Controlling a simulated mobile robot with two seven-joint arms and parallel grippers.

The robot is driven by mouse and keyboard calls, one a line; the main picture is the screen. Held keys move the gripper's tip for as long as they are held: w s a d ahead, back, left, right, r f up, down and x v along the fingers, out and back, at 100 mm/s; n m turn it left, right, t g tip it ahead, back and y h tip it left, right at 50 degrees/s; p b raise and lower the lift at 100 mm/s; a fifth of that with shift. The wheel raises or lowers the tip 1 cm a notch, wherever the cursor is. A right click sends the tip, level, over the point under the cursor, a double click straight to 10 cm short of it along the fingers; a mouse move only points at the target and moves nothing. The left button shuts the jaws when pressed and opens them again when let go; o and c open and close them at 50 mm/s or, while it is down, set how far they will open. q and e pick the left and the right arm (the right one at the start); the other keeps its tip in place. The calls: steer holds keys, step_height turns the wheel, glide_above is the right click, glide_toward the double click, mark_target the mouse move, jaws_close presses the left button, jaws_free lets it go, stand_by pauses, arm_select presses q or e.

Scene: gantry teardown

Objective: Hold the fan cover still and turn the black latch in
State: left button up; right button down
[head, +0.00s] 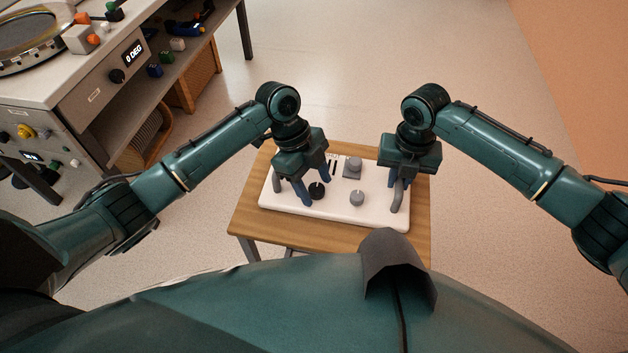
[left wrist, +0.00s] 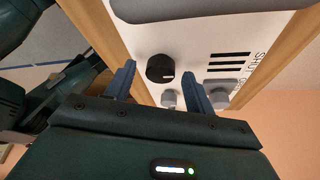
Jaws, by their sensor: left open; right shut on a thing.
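The fan cover (head: 335,207) is a white rounded panel lying flat on a small wooden table. The black latch (head: 317,191) is a round knob on the cover, and it also shows in the left wrist view (left wrist: 160,68) with a pale mark on its face. My left gripper (head: 292,195) is open and empty, its fingers pointing down over the cover just left of the latch. In the left wrist view the latch appears beyond and between the fingertips. My right gripper (head: 398,203) is shut on a grey handle-like part at the cover's right end, mostly hidden by the fingers.
A round grey knob (head: 357,198) and a grey block (head: 352,168) sit on the cover right of the latch. Dark slots (left wrist: 228,68) and partly cut-off lettering are printed nearby. The wooden table (head: 250,215) is small. A workbench (head: 85,95) stands at upper left; open floor surrounds.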

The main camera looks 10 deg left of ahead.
arm_select(q)
steer(key=c, duration=1)
steer(key=shift+n, duration=0.3)
steer(key=n, duration=0.2)
steer(key=n+t, duration=0.1)
steer(key=n, duration=0.1)
steer(key=shift+s+t, duration=0.15)
steer(key=shift+t, duration=0.15)
steer(key=n+t, duration=0.1)
steer(key=n, duration=0.3)
steer(key=shift+s+t, duration=0.1)
steer(key=shift+t, duration=0.3)
steer(key=n, duration=0.2)
steer(key=n+t, duration=0.1)
steer(key=n, duration=0.1)
steer(key=shift+s+d+n+t+y, duration=0.1)
steer(key=shift+n+t+y, duration=0.2)
steer(key=shift+n+y, duration=0.1)
steer(key=n+y, duration=0.1)
steer(key=n, duration=0.3)
steer(key=shift+t, duration=0.3)
steer(key=shift+n, duration=0.4)
